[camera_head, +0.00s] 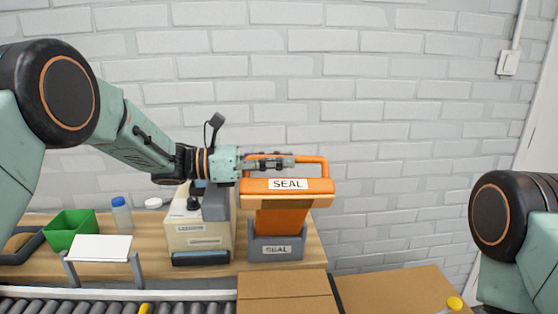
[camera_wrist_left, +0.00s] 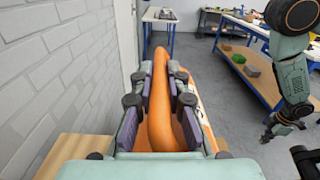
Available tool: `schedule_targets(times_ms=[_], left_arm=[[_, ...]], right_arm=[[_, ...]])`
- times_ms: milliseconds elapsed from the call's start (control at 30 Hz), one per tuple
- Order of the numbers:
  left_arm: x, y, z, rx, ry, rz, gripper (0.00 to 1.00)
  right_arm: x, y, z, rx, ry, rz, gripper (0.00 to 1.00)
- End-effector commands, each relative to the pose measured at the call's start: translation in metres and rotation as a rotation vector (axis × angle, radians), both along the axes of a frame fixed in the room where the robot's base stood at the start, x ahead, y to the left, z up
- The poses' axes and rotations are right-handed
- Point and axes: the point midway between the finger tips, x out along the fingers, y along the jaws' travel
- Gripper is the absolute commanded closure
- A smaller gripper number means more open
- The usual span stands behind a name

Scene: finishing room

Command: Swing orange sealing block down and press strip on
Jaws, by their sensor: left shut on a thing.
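The orange sealing block (camera_head: 262,186) bears a white SEAL label and stands raised above a grey base (camera_head: 256,248), also marked SEAL. An orange neck (camera_head: 283,220) shows between them. The block's orange handle (camera_head: 325,168) loops up from its top and fills the middle of the left wrist view (camera_wrist_left: 160,100). My left gripper (camera_head: 288,162) is shut on this handle, with its dark finger pads on both sides of the bar. I cannot make out a strip. Part of my right arm shows at the right edge of the head view, but its gripper does not show.
A beige machine (camera_head: 198,238) stands left of the sealer on a wooden bench. A green bin (camera_head: 69,228), a blue-capped bottle (camera_head: 122,214) and a white card (camera_head: 100,247) are further left. A roller conveyor (camera_head: 60,306) and a cardboard box (camera_head: 285,285) are in front. A brick wall is behind.

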Motion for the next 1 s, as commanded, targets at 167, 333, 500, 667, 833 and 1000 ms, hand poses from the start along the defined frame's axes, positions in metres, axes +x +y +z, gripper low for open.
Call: schedule_targets(times_ms=[167, 333, 500, 667, 833, 1000], left_arm=[[-0.003, 0.000, -0.001, 0.000, -0.019, 0.000, 1.00], [-0.013, -0.002, -0.006, 0.009, -0.068, -0.003, 1.00], [-0.022, -0.003, -0.009, 0.016, -0.106, -0.005, 1.00], [-0.026, -0.004, -0.009, 0.020, -0.123, -0.006, 1.00], [-0.027, -0.004, -0.008, 0.021, -0.124, -0.007, 1.00], [-0.027, -0.004, -0.008, 0.021, -0.124, -0.007, 0.83]], right_arm=[[0.000, 0.000, -0.008, 0.000, 0.000, 0.000, 1.00], [0.000, 0.000, -0.026, 0.000, 0.000, 0.000, 1.00], [0.000, 0.000, -0.038, 0.000, 0.000, 0.000, 1.00], [0.000, 0.000, -0.041, 0.000, 0.000, 0.000, 1.00], [0.000, 0.000, -0.040, 0.000, 0.000, 0.000, 1.00], [0.000, 0.000, -0.040, 0.000, 0.000, 0.000, 1.00]])
